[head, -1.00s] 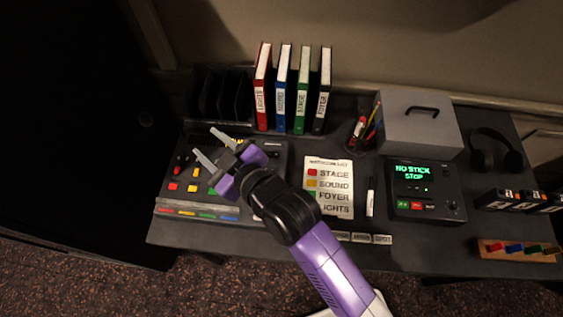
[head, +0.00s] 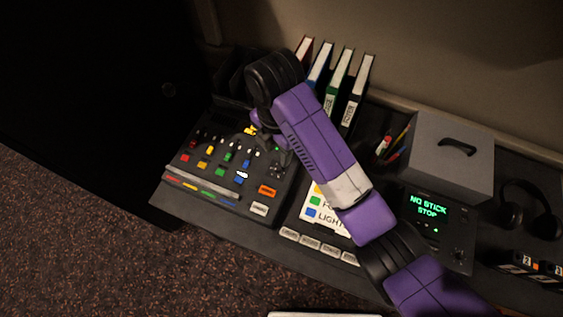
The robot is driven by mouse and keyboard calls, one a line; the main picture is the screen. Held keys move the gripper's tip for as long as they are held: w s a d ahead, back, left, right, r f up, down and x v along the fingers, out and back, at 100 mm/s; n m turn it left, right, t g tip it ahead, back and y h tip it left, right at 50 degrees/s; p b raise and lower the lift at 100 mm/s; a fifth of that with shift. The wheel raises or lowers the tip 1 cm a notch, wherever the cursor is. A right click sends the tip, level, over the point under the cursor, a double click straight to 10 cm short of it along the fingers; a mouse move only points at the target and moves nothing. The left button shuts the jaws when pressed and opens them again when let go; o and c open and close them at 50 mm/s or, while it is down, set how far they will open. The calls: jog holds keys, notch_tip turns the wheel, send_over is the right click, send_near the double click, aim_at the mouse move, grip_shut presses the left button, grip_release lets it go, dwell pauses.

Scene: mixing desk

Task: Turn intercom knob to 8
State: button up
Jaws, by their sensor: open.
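A dark unit (head: 436,238) with a green display reading "NO STICK STOP" stands right of my arm. A small dark round knob (head: 461,254) shows at its lower right. I cannot read its setting or confirm that it is the intercom knob. My gripper (head: 284,152) is open, pointing down over the right part of the mixing console (head: 207,187). It is dark, small and partly hidden by my arm. I see nothing held in it, and cannot tell whether it touches the console. It is well left of the display unit.
Binders (head: 338,82) stand behind my arm. A grey box (head: 452,155) and headphones (head: 532,208) are at the right, with a pen cup (head: 386,150) beside the box. My arm partly covers a label sheet (head: 322,207). White labelled tiles (head: 318,245) lie along the front edge.

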aim_at(277, 167)
jog(key=shift+f+b, duration=1.2)
jog(key=shift+f, duration=2.7)
jog(key=shift+c, duration=0.4)
grip_shut()
